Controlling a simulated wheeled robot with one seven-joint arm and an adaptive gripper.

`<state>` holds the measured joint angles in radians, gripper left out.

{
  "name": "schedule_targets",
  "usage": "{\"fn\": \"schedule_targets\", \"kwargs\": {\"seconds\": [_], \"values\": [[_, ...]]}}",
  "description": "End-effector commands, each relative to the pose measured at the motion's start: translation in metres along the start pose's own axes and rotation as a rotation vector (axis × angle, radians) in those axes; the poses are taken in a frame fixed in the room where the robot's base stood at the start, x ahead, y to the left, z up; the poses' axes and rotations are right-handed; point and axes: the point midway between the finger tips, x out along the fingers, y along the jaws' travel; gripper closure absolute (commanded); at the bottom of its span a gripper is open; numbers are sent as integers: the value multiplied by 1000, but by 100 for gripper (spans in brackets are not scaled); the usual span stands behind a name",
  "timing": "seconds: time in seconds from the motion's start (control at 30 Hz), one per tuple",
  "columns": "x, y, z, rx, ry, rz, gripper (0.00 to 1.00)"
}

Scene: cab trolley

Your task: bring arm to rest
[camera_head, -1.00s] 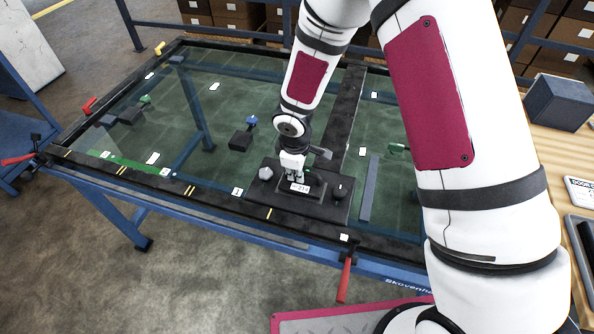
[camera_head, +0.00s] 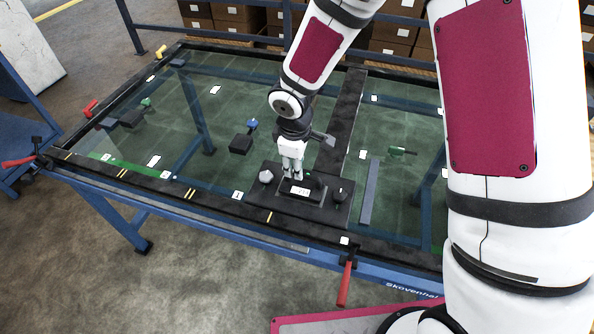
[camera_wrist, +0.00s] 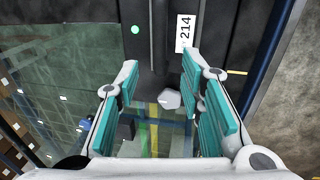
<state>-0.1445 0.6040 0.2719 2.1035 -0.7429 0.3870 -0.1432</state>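My gripper (camera_head: 292,174) hangs from my arm above the black plate (camera_head: 262,191) at the front middle of the glass-topped trolley. In the wrist view my gripper (camera_wrist: 165,108) has its teal-padded fingers spread apart with nothing held between them. The label also shows in the wrist view (camera_wrist: 185,33), beyond the right finger. A small grey faceted knob (camera_head: 266,177) stands on the plate left of the fingers, and a dark knob (camera_head: 340,195) stands at its right.
The trolley's dark frame (camera_head: 215,186) surrounds the glass. A black block with a blue top (camera_head: 241,143) lies left of my gripper. A grey strip (camera_head: 370,192) and a green-handled piece (camera_head: 402,151) lie right. A red-handled clamp (camera_head: 346,283) sticks out at the front edge.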

Motion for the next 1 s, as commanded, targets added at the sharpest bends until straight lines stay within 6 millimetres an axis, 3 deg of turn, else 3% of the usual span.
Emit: {"fn": "schedule_targets", "kwargs": {"seconds": [0.23, 0.67, 0.77, 1.0], "values": [[-41, 1, 0, 2, 2, 3, 65], [-62, 3, 6, 23, -5, 12, 65], [-84, 11, 20, 81, -17, 42, 65], [-165, 19, 79, 335, -38, 131, 65]]}}
